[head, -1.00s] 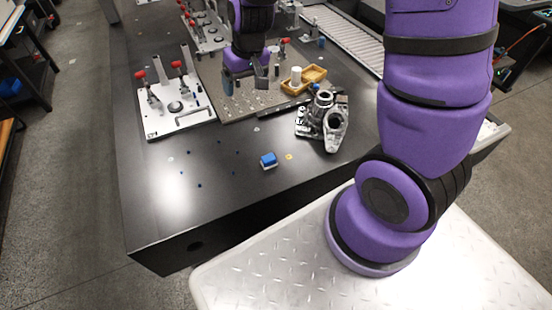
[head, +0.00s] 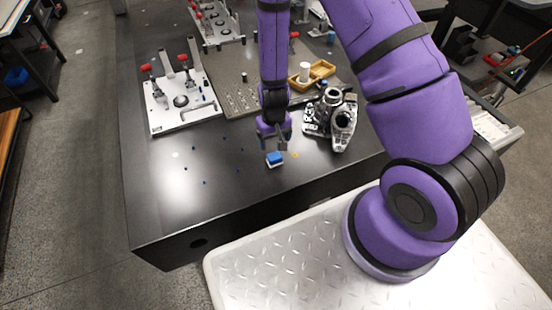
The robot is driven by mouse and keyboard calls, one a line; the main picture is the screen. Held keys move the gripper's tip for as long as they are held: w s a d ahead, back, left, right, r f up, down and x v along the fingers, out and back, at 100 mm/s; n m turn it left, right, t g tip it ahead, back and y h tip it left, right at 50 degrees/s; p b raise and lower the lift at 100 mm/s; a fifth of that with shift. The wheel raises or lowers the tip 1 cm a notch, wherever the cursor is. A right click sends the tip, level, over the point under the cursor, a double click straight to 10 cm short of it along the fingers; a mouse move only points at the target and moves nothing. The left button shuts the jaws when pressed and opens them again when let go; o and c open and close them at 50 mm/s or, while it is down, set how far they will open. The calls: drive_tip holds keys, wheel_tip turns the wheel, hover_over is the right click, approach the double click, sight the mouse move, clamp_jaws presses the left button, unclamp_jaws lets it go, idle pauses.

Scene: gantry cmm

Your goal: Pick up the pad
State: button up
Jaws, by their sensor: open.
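The pad appears to be the small block with a blue top and white base (head: 274,161) on the dark table, near its front edge. My gripper (head: 275,147) points down right above and behind the block, its jaws apart. The fingertips are close to the blue top. I cannot tell whether they touch it or straddle it. The block is mostly visible below the gripper.
A metal casting (head: 331,120) stands close on the right of my gripper. A white fixture plate with red-tipped clamps (head: 180,105) is at the left. A yellow tray (head: 318,74) lies behind. The table's front left is clear apart from small blue dots.

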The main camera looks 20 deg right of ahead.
sight(275, 156)
drive_tip(key=shift+s+f, duration=0.1)
drive_tip(key=shift+f, duration=4.5)
drive_tip(key=c, duration=1.1)
drive_tip(key=shift+r, duration=0.1)
